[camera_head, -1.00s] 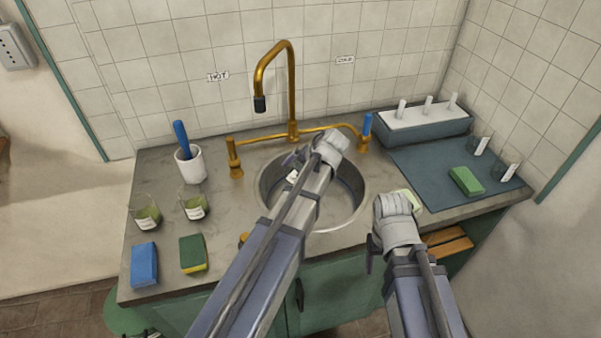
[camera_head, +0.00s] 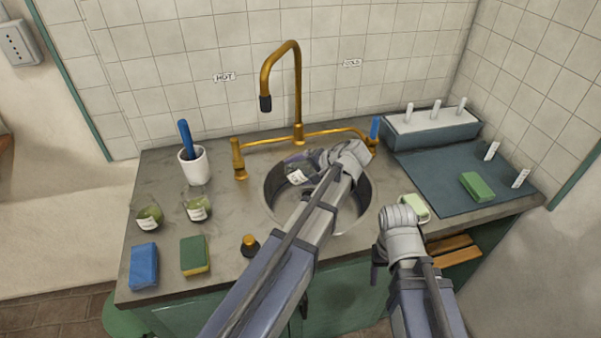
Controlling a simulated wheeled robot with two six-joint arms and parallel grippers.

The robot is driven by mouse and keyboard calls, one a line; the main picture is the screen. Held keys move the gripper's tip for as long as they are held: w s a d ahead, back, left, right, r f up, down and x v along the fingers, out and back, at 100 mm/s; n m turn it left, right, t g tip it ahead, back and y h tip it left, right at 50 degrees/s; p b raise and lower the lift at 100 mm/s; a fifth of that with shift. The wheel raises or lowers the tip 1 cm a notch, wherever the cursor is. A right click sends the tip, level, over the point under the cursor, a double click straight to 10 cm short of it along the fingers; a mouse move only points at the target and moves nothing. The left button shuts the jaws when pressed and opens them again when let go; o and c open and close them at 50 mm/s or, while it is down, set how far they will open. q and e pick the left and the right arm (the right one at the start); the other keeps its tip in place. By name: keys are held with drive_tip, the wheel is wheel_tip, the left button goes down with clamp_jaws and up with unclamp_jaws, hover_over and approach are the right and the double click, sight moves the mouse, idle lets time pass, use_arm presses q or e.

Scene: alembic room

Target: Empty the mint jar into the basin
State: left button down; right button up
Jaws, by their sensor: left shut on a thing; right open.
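The basin (camera_head: 345,221) is a round steel sink set in the stone counter. My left gripper (camera_head: 302,168) is over the basin, shut on a small clear jar with a white label (camera_head: 296,177). The jar looks tilted and is partly hidden by the gripper; its label is too small to read and I cannot tell what is inside. My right gripper (camera_head: 377,265) is open and empty in front of the counter's edge.
A brass tap (camera_head: 297,95) rises behind the basin. A white cup (camera_head: 195,168) with a blue handle, a blue sponge (camera_head: 144,266), a green sponge (camera_head: 195,256) and a yellow-capped bottle (camera_head: 250,245) stand left. A soap dish (camera_head: 414,207), mat (camera_head: 440,180) and rack (camera_head: 430,133) are right.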

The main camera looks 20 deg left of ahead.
use_arm(q)
drive_tip(key=shift+f+b, duration=0.2)
drive_tip(key=shift+b, duration=0.2)
drive_tip(key=y+b, duration=0.2)
drive_tip(key=b, duration=0.1)
drive_tip(key=shift+a+f+m, duration=0.1)
drive_tip(key=shift+m, duration=0.2)
drive_tip(key=shift+a+r+y+b, duration=0.15)
drive_tip(key=shift+r+y+b, duration=0.05)
drive_tip(key=shift+y+b, duration=0.3)
drive_tip(key=shift+s+r, duration=0.1)
drive_tip(key=shift+r, duration=0.05)
